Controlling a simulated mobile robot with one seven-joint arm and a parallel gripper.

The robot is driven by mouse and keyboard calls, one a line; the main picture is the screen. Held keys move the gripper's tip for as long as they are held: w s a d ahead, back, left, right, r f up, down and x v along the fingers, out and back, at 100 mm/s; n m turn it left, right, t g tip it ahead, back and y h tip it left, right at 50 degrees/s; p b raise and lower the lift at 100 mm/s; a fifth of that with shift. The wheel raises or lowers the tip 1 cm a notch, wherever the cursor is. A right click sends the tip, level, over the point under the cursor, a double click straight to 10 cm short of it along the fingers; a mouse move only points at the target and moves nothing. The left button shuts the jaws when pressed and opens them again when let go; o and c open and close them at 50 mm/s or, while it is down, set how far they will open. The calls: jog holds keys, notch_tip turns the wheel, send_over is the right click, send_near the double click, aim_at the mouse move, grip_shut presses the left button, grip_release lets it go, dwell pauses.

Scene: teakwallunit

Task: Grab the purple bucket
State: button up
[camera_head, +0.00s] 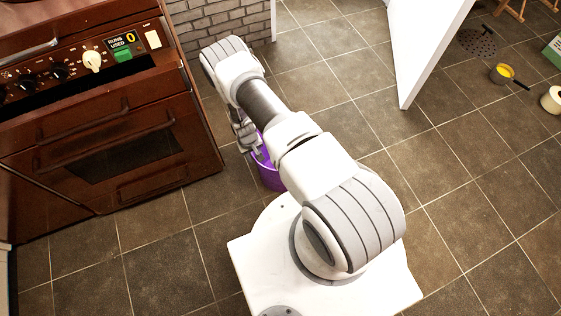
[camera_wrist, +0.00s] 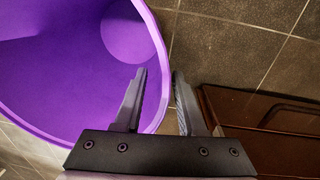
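The purple bucket (camera_head: 270,178) stands on the tiled floor, partly hidden behind my arm in the head view. In the wrist view the open bucket (camera_wrist: 60,85) fills the left side, with its rim running down between my fingers. My gripper (camera_wrist: 160,75) is open, with one finger over the inside of the bucket and the other outside the rim. There are gaps between the rim and the fingers. In the head view my gripper (camera_head: 246,135) is at the bucket's upper left edge.
A brown oven (camera_head: 120,130) stands close on the left of the bucket. A white panel (camera_head: 425,45) stands at the upper right. A yellow-filled pan (camera_head: 502,73) and a tape-like roll (camera_head: 552,99) lie at far right. Floor between is clear.

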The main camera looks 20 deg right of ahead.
jog(key=shift+f, duration=0.1)
jog(key=shift+c, duration=0.2)
grip_shut()
dwell(1.5)
